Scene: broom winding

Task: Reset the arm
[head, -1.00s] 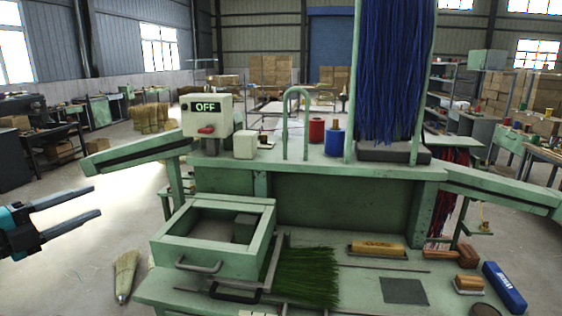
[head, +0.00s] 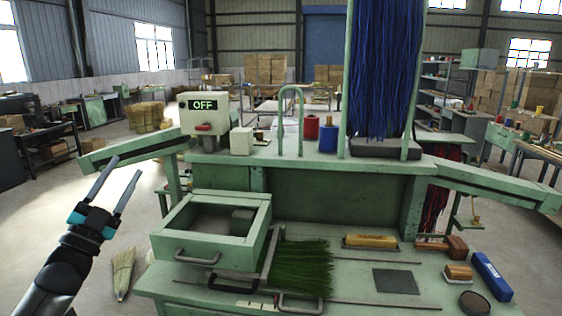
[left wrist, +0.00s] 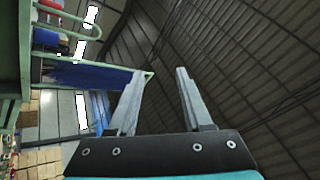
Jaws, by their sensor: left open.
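My left gripper (head: 120,178) is at the left of the head view, raised and pointing up. It is open and empty, with a gap between its two fingers. It is left of the green workbench and apart from it. In the left wrist view the open gripper (left wrist: 158,100) points toward the roof, with nothing between the fingers. My right gripper is not in view.
The green workbench (head: 330,205) carries an open drawer box (head: 180,245), green bristles (head: 300,268), red (head: 312,128) and blue (head: 328,138) spools, and hanging blue bristles (head: 385,75). A control box (head: 204,118) reads OFF. A small broom (head: 122,272) is on the floor.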

